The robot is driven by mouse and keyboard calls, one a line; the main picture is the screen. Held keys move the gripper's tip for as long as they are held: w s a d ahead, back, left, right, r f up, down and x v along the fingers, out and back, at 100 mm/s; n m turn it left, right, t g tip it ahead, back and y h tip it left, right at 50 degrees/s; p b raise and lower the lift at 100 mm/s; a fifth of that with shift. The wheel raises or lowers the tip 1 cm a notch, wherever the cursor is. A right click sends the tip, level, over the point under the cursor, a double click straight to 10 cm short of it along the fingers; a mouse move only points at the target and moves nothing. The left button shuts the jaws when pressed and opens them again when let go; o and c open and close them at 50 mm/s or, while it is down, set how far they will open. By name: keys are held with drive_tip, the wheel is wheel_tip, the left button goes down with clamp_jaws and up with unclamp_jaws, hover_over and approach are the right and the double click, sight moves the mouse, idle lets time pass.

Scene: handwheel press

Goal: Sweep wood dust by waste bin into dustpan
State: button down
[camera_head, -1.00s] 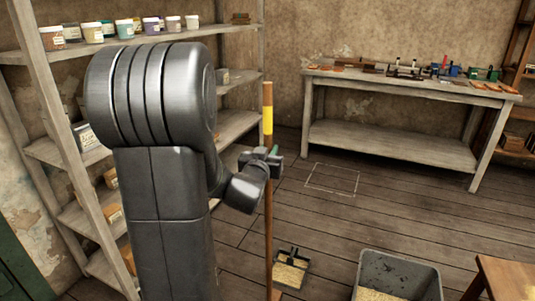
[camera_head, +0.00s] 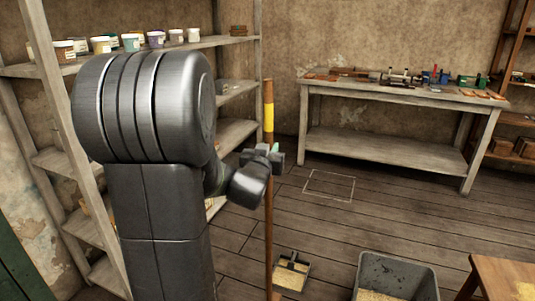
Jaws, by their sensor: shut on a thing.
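My gripper (camera_head: 275,157) is shut on a long upright wooden handle (camera_head: 268,205) with a yellow band near its top. The handle runs down to the bottom edge of the picture, where a small part of its head may show; most of that end is out of view. A dark dustpan (camera_head: 291,272) lies on the floor just right of the handle, with pale wood dust in it. A grey waste bin (camera_head: 400,268) stands to the right of the dustpan. Pale dust (camera_head: 372,295) shows at the bin's lower left, cut by the picture edge.
A shelf unit (camera_head: 50,75) with jars stands on the left, partly behind my arm. A workbench (camera_head: 400,95) with tools stands at the back. A wooden table corner (camera_head: 500,272) is at the lower right. The plank floor around a white outlined rectangle (camera_head: 329,185) is clear.

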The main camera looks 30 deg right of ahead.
drive_tip(key=shift+r+p, duration=0.5)
drive_tip(key=shift+r, duration=0.9)
drive_tip(key=shift+w, duration=0.1)
